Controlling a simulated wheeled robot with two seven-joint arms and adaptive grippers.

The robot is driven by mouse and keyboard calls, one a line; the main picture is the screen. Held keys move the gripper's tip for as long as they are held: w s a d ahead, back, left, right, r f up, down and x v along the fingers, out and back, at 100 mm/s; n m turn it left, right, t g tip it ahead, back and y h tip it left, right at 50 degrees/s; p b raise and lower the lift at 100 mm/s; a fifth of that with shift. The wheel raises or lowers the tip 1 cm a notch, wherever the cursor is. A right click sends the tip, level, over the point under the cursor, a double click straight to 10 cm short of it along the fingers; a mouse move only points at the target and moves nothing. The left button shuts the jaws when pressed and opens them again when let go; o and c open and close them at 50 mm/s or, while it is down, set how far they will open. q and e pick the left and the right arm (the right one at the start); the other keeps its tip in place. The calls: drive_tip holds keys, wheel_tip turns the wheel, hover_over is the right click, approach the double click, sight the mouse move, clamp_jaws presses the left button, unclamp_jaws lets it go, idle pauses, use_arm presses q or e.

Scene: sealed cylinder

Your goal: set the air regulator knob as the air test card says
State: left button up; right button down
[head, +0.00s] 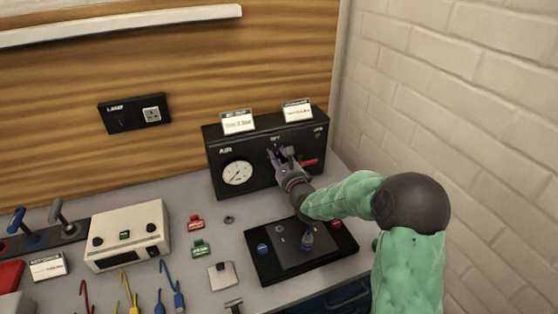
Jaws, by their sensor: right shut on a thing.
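The air regulator is a black box (217,150) marked AIR at the back right of the bench, with a round white gauge (238,173) on its left. Two small white cards stand on its top: the left one (238,122) and the right one (298,111); their small print is unreadable. My right gripper (279,160) is at the front of the box, right of the gauge, shut on the regulator knob, which its fingers mostly hide. A red lever (310,163) shows just right of it. My left gripper is out of view.
A black tray (262,275) with a small blue-grey part (308,237) lies in front of the box. A cream instrument box (127,235), red and green clips, and coloured leads lie left. A white brick wall (455,110) bounds the right.

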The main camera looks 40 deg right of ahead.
drive_tip(key=shift+a+f+m, duration=0.1)
drive_tip(key=shift+m, duration=0.2)
drive_tip(key=c, duration=0.9)
unclamp_jaws()
drive_tip(key=shift+c, duration=0.2)
drive_tip(key=v, duration=1.2)
